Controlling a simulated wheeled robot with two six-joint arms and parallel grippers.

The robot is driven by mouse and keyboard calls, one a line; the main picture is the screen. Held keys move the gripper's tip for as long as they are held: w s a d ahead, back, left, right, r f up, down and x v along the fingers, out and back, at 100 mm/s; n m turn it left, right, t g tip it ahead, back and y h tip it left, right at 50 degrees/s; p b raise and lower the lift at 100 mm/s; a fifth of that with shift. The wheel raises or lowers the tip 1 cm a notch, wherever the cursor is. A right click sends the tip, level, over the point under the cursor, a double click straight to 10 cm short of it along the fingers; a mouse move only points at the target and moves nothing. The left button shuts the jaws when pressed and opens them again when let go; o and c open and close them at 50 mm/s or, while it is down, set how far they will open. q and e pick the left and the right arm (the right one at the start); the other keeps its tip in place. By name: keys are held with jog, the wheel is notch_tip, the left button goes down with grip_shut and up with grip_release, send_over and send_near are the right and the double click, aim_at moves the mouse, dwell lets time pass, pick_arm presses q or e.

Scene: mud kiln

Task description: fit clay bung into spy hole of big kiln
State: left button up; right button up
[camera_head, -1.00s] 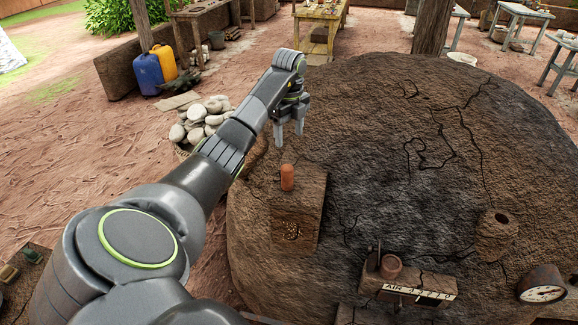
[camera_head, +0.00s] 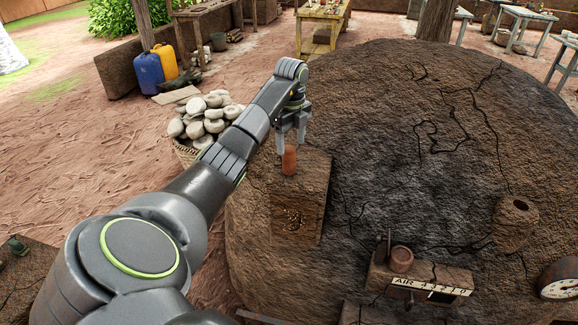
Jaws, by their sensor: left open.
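The clay bung (camera_head: 289,163) is a small orange-red cylinder standing upright on a brown mud block (camera_head: 301,200) at the left side of the big kiln (camera_head: 410,120). My left gripper (camera_head: 291,148) is open and points down, its fingers at the bung's top, one on either side. I cannot tell whether they touch it. A short mud spout with a dark round hole (camera_head: 519,205), which looks like the spy hole, sticks out of the kiln's right side. It is empty. My right gripper is out of view.
A round dial gauge (camera_head: 561,281) is at the right edge. A basket of pale stones (camera_head: 205,120) stands left of the kiln, behind my arm.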

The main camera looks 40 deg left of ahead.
aim_at(289, 147)
pick_arm(q)
jog(key=shift+a+f+b, duration=0.1)
jog(key=shift+f+b, duration=0.4)
jog(key=shift+a+f+b, duration=0.1)
jog(key=shift+f+b, duration=0.3)
jog(key=shift+b, duration=0.1)
jog(key=f+p, duration=0.1)
jog(key=f, duration=0.2)
jog(key=shift+a+f, duration=0.2)
jog(key=shift+r, duration=0.1)
jog(key=shift+c, duration=1.4)
jog(key=c, duration=0.9)
